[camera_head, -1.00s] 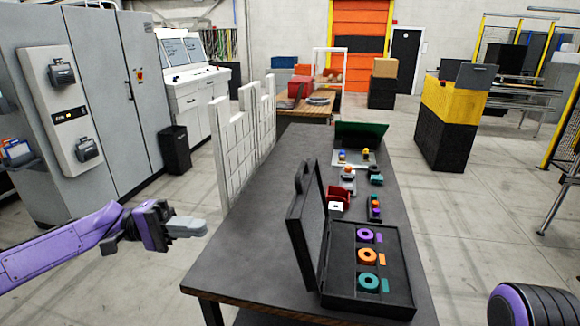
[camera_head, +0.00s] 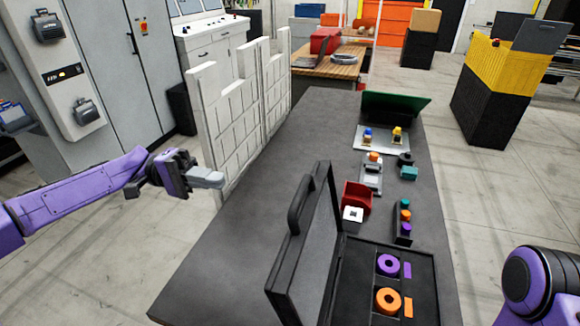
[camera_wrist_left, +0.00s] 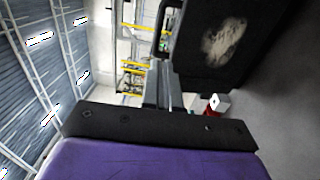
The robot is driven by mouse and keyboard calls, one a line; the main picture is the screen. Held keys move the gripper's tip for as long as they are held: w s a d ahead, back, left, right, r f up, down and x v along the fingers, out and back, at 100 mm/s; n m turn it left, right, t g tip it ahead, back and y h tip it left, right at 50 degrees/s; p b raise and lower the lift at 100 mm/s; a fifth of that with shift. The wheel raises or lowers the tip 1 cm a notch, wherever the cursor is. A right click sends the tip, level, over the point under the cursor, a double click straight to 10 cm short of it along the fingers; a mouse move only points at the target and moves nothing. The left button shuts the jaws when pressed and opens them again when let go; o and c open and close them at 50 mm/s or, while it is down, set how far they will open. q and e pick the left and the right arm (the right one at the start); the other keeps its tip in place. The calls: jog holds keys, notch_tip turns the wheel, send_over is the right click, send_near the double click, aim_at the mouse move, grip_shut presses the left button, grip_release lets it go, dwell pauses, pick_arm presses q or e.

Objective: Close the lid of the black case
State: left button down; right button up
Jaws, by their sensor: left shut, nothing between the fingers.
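The black case (camera_head: 428,262) lies open at the near end of the dark table. Its lid (camera_head: 312,245) stands nearly upright on the case's left side, with a handle on its outer face. Purple and orange rings (camera_head: 388,265) sit in the case; its near part is cut off by the picture edge. My left gripper (camera_head: 208,180) is shut and empty, left of the lid and apart from it. In the left wrist view the gripper (camera_wrist_left: 163,88) shows with a dark panel (camera_wrist_left: 215,40), probably the lid, beyond it. Only a purple part of my right arm shows, not its gripper.
The table (camera_head: 240,215) is bare left of the lid. Beyond the case stand a red bin (camera_head: 357,196), a block holder (camera_head: 403,225) and a green-backed fixture (camera_head: 395,106). A white panel fence (camera_head: 235,115) stands along the table's left side.

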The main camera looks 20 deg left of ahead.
pick_arm(q)
jog(key=b, duration=0.6)
send_near(296, 196)
jog(key=d, duration=0.5)
jog(key=shift+w+d+f, duration=0.3)
jog(key=shift+w+d, duration=0.05)
jog(key=shift+w, duration=0.05)
jog(key=shift+w+d+r, duration=0.1)
jog(key=shift+d+r, duration=0.05)
jog(key=shift+d, duration=0.25)
